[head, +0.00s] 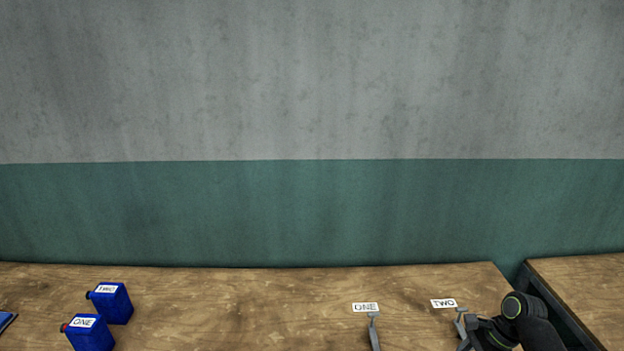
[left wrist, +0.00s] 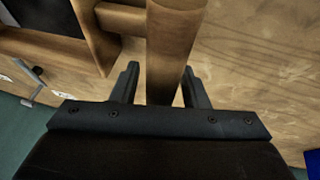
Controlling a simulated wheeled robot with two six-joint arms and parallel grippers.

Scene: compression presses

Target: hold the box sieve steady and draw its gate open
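The box sieve is outside the head view. In the left wrist view, part of a wooden box frame (left wrist: 92,40) shows at the upper left, with a wooden crosspiece (left wrist: 120,18) joining it to a thick wooden bar (left wrist: 170,50); I take this to be the sieve. My left gripper (left wrist: 160,86) has one finger on each side of the bar, with narrow gaps showing, so it looks open around it. The gate cannot be made out.
On the wooden bench (head: 250,300), blue canisters marked ONE (head: 88,335) and TWO (head: 112,303) stand at the left. Grey metal pieces stand by the labels ONE (head: 365,307) and TWO (head: 443,303). Another bench (head: 590,285) is at the right. The bench middle is clear.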

